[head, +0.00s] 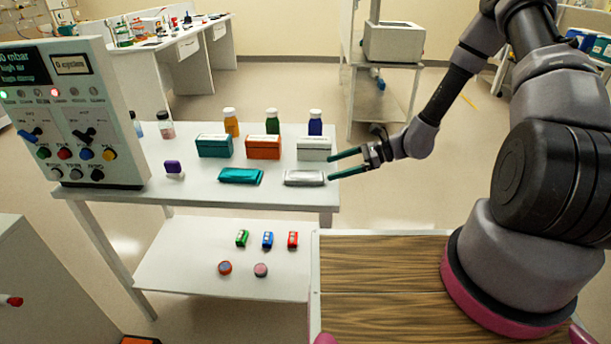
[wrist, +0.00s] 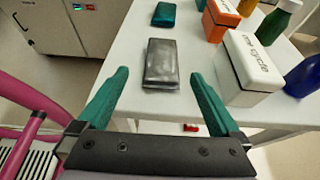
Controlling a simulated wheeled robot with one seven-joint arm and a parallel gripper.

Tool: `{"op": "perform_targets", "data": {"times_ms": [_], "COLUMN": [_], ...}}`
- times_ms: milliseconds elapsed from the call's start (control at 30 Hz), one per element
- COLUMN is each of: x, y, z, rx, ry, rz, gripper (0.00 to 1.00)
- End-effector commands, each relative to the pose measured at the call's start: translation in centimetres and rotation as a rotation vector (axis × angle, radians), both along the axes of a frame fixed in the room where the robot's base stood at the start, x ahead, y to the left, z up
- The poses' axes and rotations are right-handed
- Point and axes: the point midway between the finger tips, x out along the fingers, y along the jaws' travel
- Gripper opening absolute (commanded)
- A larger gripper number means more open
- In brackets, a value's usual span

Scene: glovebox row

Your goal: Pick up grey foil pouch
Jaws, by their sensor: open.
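The grey foil pouch (head: 304,178) lies flat on the white table's top, near its front right corner. In the wrist view the pouch (wrist: 161,64) lies ahead of my fingertips, roughly centred between their lines. My gripper (head: 345,163) is open, with green fingers pointing left, at the right end of the pouch. In the wrist view my gripper (wrist: 159,77) has its two fingers wide apart with nothing between them. I cannot tell the exact height of the fingers above the table.
A teal pouch (head: 240,176) lies left of the grey one. A white box (head: 314,149), an orange box (head: 263,147) and a teal box (head: 214,146) stand behind, with bottles at the back. A control panel (head: 72,115) stands at the left. Small items lie on the lower shelf (head: 190,265).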

Motion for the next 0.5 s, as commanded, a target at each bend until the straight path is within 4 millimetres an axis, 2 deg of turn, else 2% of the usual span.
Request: {"op": "perform_targets", "data": {"times_ms": [100, 367, 500], "x": [-0.1, 0.1, 0.5], "y": [1.9, 3.9, 5.9], "z": [-0.8, -1.6, -2.4], "rx": [0.0, -0.001, 0.0], "ry": [0.001, 0.0, 0.0], "rz": [0.004, 0.002, 0.004], "gripper": [1.0, 1.0, 1.0]}}
